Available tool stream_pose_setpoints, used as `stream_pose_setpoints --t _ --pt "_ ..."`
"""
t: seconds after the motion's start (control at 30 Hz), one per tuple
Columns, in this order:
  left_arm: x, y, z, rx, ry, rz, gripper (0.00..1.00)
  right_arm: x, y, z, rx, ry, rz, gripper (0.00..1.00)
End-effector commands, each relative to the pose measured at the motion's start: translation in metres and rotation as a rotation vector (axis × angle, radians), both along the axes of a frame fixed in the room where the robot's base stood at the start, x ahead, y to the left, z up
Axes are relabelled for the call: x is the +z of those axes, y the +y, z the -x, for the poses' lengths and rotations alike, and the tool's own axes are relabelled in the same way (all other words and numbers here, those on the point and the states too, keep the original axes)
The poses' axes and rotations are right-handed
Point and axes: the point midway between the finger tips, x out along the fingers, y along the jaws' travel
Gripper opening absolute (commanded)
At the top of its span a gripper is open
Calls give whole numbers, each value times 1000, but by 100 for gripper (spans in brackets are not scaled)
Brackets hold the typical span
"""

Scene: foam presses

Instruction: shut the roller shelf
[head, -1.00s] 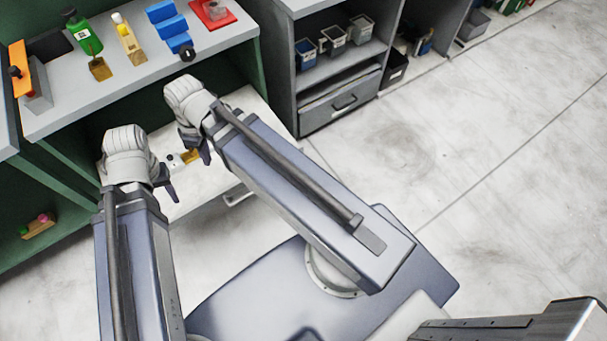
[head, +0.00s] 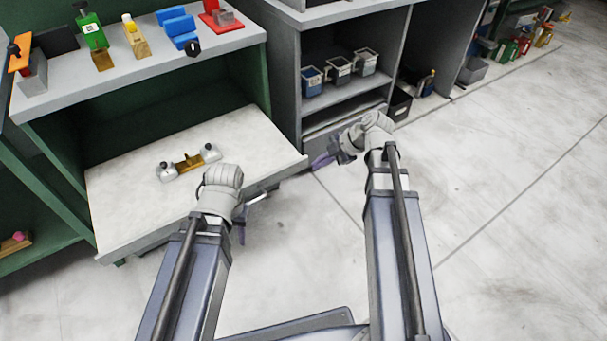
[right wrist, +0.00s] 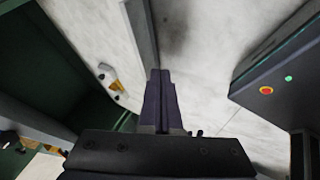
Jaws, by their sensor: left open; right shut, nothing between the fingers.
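The roller shelf (head: 125,200) is a pale board pulled out from the green-walled bench, low under its top. A small grey and brown part with dark knobs (head: 188,162) lies on it; this part also shows in the right wrist view (right wrist: 112,80). A metal handle (head: 258,197) shows at the shelf's front edge. My left gripper (head: 241,230) is open beside the front edge, close to the handle; I cannot tell if they touch. My right gripper (head: 324,161) is shut and empty, right of the shelf's front right corner. Its closed fingers show in the right wrist view (right wrist: 160,85).
The floor (head: 500,170) at right is clear.

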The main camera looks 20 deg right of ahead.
Motion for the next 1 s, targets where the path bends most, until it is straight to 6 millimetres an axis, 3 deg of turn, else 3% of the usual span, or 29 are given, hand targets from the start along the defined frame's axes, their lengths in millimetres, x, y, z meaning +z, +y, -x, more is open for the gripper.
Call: stream_pose_setpoints --t 0.17,0.7,0.8,1.0 --pt "-14 0 0 0 -1 -2 45 -14 7 -5 1 2 1 0" --pt "-88 1 -1 -10 -3 -4 45 -88 53 -35 1 3 1 0" --pt "-79 1 -1 -10 -3 -4 45 -79 56 -53 -1 3 0 0" --pt "-79 1 -1 -9 -2 -4 45 -79 62 -68 0 3 1 0"
